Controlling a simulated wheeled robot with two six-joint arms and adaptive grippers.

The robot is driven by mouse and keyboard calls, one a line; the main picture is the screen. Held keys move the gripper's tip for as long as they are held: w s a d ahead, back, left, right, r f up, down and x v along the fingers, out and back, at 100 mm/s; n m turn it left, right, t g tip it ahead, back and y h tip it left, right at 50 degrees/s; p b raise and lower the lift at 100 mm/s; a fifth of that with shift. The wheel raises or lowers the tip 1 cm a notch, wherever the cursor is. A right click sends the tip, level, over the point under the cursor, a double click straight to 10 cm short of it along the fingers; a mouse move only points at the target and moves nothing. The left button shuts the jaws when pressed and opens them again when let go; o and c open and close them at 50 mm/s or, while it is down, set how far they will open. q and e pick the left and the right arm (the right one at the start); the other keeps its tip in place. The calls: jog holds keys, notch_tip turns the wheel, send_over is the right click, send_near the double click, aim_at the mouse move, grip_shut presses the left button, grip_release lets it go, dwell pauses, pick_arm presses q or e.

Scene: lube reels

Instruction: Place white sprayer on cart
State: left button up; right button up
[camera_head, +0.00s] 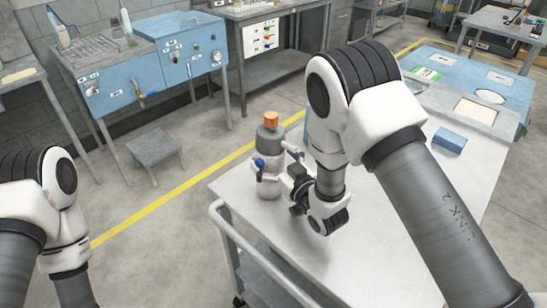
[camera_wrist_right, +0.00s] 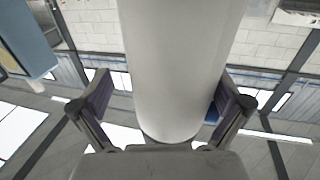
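A grey-and-white sprayer bottle (camera_head: 268,184) with an orange top stands upright on the white top of a cart (camera_head: 345,255), near its left end. A small blue part shows beside it. My right gripper (camera_head: 274,162) is at the bottle's side, its fingers on either side of the body. In the right wrist view the white cylinder (camera_wrist_right: 175,70) stands between the fingers of my right gripper (camera_wrist_right: 165,100).
A small blue box (camera_head: 449,140) lies on the cart's right part. A blue panelled table (camera_head: 440,62) stands behind. A blue workbench (camera_head: 150,65) with white bottles is at the back left, with a grey stool (camera_head: 155,148) before it.

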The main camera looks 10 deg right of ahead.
aim_at(280, 170)
jog(key=shift+s+f, duration=0.25)
jog(key=shift+f, duration=0.25)
jog(key=shift+s+f, duration=0.2)
jog(key=shift+f, duration=0.3)
jog(key=shift+s+d, duration=0.1)
jog(key=shift+s, duration=0.45)
jog(key=v, duration=0.3)
jog(key=r+v, duration=0.1)
jog(key=v, duration=0.2)
jog(key=shift+s+d+r, duration=0.1)
jog(key=shift+r, duration=0.1)
